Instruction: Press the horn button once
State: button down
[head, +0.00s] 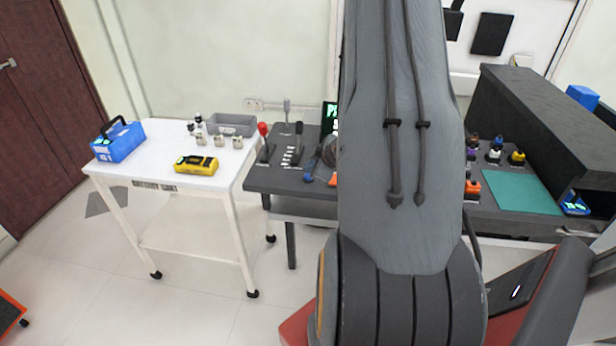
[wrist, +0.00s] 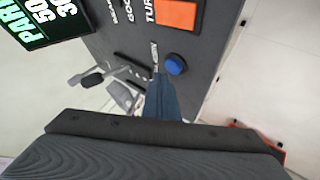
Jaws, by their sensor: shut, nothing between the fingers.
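In the wrist view a round blue button (wrist: 175,64) sits on the dark grey panel (wrist: 212,55), and I cannot read a label for it. It may be the horn button, but I cannot tell for sure. My gripper (wrist: 155,52) is shut and empty, its narrow tip just left of the blue button in the picture. I cannot tell how high it is above the panel. In the head view my arm hides much of the dark console (head: 290,182).
A lit display (wrist: 45,18) stands at the upper left. Levers (wrist: 98,77) are left of my gripper. In the head view a red-knobbed lever (head: 263,130) and a white cart (head: 155,172) stand at left.

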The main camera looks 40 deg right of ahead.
jog(key=shift+f, duration=0.15)
dwell(0.4)
jog(key=shift+f+b, duration=0.3)
jog(key=shift+f, duration=0.4)
dwell(0.7)
dwell(0.3)
jog(key=shift+r+p, duration=0.45)
jog(key=shift+r, duration=0.4)
jog(key=shift+r, duration=0.1)
notch_tip(320, 180, up, 5)
jog(key=p, duration=0.4)
jog(key=shift+a, duration=0.1)
dwell(0.5)
